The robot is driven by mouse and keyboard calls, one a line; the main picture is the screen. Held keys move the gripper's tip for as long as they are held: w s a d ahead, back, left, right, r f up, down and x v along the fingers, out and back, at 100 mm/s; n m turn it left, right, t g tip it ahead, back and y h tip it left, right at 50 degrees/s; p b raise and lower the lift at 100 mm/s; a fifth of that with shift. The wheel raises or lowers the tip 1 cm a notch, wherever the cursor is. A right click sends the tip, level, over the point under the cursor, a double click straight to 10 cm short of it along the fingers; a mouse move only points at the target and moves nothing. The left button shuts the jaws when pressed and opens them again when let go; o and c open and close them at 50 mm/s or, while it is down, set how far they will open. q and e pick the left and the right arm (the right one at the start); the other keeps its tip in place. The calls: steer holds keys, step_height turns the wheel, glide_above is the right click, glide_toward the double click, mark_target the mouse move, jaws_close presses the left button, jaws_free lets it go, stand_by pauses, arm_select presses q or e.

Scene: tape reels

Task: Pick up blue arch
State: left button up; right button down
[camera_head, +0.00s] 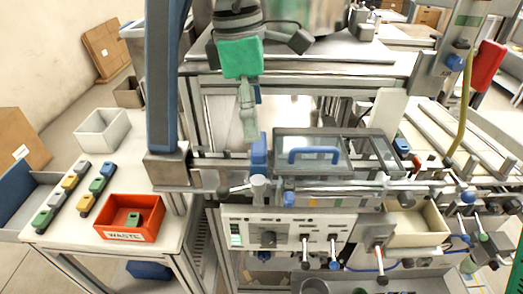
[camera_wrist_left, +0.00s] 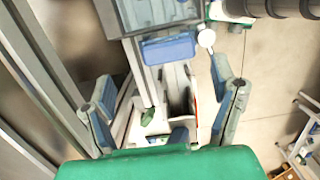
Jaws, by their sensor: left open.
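A blue arch-shaped handle (camera_head: 314,155) lies on the clear-lidded box of the machine in the head view. My left gripper (camera_head: 249,132) has a green housing and hangs fingers-down, left of the handle and above an upright blue block (camera_head: 259,150). In the left wrist view my gripper (camera_wrist_left: 164,105) is open, with blue-grey fingers spread and nothing seen between them. A blue piece (camera_wrist_left: 168,48) shows beyond the fingers there; I cannot tell whether it is the arch. My right gripper is not in view.
A grey and blue post (camera_head: 162,80) stands close left of my gripper. A red waste bin (camera_head: 129,218), a white bin (camera_head: 102,130) and rows of coloured blocks (camera_head: 62,195) are on the left table. A control panel (camera_head: 285,232) with knobs fronts the machine.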

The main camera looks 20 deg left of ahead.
mark_target(257, 143)
arm_select(q)
steer(key=shift+a+f, duration=0.2)
steer(key=shift+f, duration=0.15)
steer(key=shift+a+f, duration=0.1)
steer(key=shift+f, duration=0.2)
steer(key=f, duration=0.1)
steer(key=d+f, duration=0.2)
steer(key=f, duration=0.1)
steer(key=shift+s, duration=0.4)
steer(key=shift+w+d+f, duration=0.1)
steer(key=shift+d, duration=0.25)
steer(key=shift+a, duration=0.6)
steer(key=c, duration=1.3)
